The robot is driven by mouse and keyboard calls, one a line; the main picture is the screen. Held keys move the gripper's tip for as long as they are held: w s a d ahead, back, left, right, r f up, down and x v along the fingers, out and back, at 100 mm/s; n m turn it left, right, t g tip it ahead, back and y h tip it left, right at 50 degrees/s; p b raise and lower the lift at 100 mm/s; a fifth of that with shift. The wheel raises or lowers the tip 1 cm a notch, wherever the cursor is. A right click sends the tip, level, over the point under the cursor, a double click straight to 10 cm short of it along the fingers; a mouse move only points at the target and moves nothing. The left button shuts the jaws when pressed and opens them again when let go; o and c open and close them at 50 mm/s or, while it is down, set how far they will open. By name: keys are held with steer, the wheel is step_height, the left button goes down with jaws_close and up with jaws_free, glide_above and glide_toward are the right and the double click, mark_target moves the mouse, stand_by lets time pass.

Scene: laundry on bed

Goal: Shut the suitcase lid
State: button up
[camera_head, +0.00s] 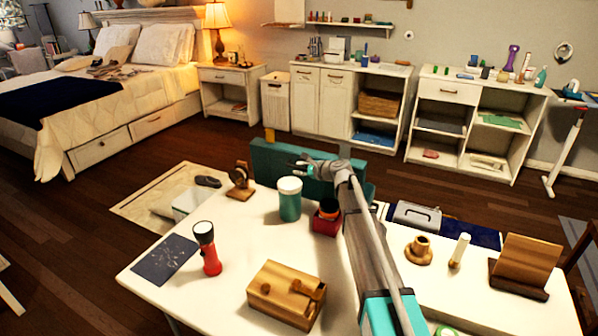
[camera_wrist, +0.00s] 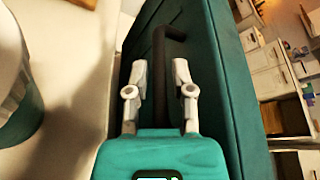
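The teal suitcase (camera_head: 268,160) shows in the head view as an upright panel just beyond the far edge of the white table. In the wrist view its teal face (camera_wrist: 215,75) fills the middle and right, with a dark bar handle (camera_wrist: 160,45) on it. My gripper (camera_head: 302,164) is in front of the panel. In the wrist view my gripper (camera_wrist: 159,70) has its fingers apart, with the handle running between them. Gaps show on both sides of the handle. The rest of the suitcase is hidden behind the table and my arm.
A green jar with a white lid (camera_head: 290,198) stands on the table (camera_head: 225,285) close by my gripper; it also shows in the wrist view (camera_wrist: 18,90). A red box (camera_head: 327,220), a wooden stand (camera_head: 241,180) and a red flashlight (camera_head: 208,248) are near.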

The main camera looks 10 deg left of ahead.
steer(key=shift+w+a, duration=0.1)
steer(key=shift+a, duration=0.05)
jaws_close()
steer(key=shift+a, duration=0.1)
stand_by(0.3)
